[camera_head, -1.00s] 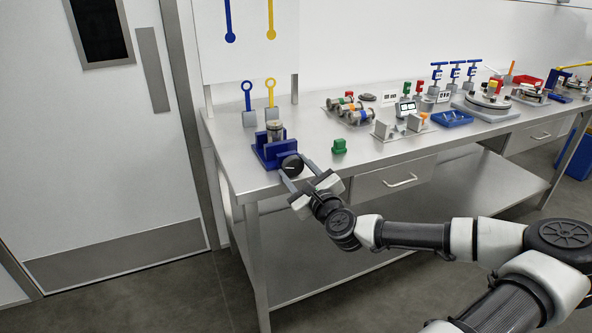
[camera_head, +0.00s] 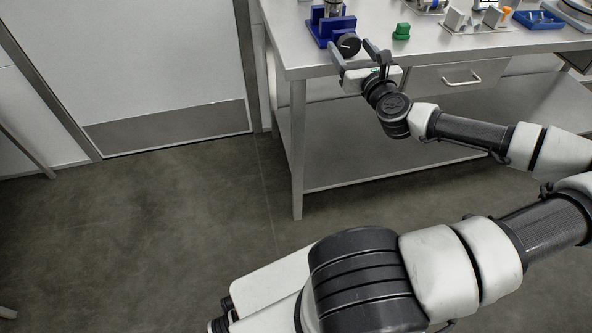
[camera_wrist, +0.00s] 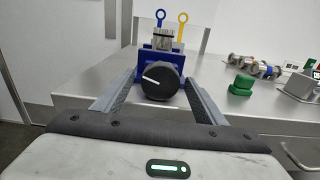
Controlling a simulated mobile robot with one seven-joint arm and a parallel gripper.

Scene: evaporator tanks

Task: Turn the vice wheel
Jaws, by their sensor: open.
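The blue vice (camera_head: 322,24) stands at the front left corner of the steel bench. Its black round wheel (camera_head: 348,45) faces me, with a white pointer line. In the wrist view the wheel (camera_wrist: 160,82) sits between my finger tips, with its white line pointing left and slightly up. A metal cylinder (camera_wrist: 161,45) stands in the blue vice body (camera_wrist: 160,62). My gripper (camera_head: 355,53) is open, with one finger on each side of the wheel. In the wrist view a gap shows between each finger and the wheel.
A green block (camera_head: 401,31) stands on the bench (camera_head: 430,48) to the right of the vice. A drawer with a handle (camera_head: 462,78) is below the bench top. Blue and yellow ring-topped tools (camera_wrist: 181,22) stand behind the vice. A door (camera_head: 130,60) is at the left.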

